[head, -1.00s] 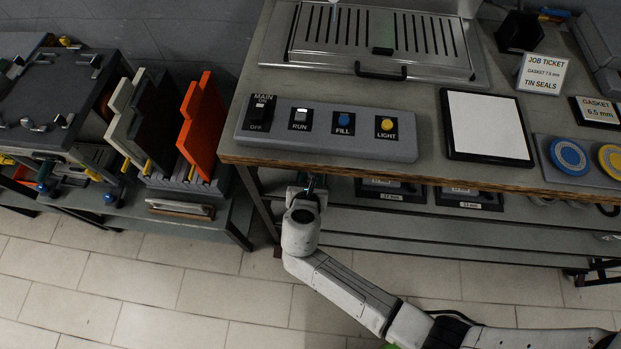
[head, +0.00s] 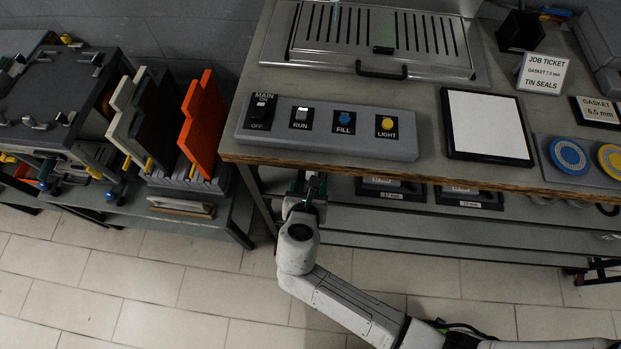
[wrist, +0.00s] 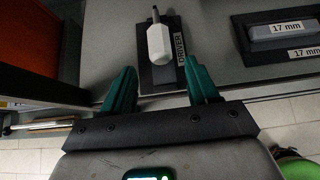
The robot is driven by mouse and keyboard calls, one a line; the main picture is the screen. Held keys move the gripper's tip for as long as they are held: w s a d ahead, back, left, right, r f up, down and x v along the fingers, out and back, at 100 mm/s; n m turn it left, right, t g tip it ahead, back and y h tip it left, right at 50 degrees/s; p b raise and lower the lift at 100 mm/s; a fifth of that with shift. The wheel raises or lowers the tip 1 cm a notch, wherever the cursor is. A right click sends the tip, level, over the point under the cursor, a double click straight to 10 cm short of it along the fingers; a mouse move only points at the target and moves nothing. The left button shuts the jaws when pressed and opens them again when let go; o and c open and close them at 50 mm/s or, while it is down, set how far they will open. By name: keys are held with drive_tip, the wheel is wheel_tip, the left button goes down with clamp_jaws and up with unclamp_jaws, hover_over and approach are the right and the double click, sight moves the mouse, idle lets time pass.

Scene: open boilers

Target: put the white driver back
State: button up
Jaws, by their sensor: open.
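The white driver (wrist: 159,42) shows in the wrist view. It lies on a dark holder (wrist: 172,75) labelled DRIVER, on the grey lower shelf, with its dark shaft pointing away from me. My gripper (wrist: 161,88) is open, its two teal fingers apart on either side of the near end of the holder. Nothing is between the fingertips, and the driver lies just beyond them. In the head view my gripper (head: 310,185) reaches under the front edge of the bench, and the driver is hidden there.
A rack with orange and grey plates (head: 202,125) stands left. The tiled floor in front is clear.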

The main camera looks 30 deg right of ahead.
drive_tip(key=v, duration=0.6)
drive_tip(key=shift+s+r, duration=0.25)
drive_tip(key=shift+s, duration=0.05)
drive_tip(key=shift+a, duration=0.1)
drive_tip(key=s+d+r+m+g+y, duration=0.1)
drive_tip(key=s+d+m+g+y, duration=0.2)
drive_tip(key=s+d+m, duration=0.4)
drive_tip(key=s+d+r+m+g+y, duration=0.1)
drive_tip(key=s+d+m+g+y, duration=0.2)
drive_tip(key=m, duration=1.9)
drive_tip(key=s+d+g, duration=0.1)
drive_tip(key=s+d, duration=0.4)
drive_tip(key=shift+g, duration=0.3)
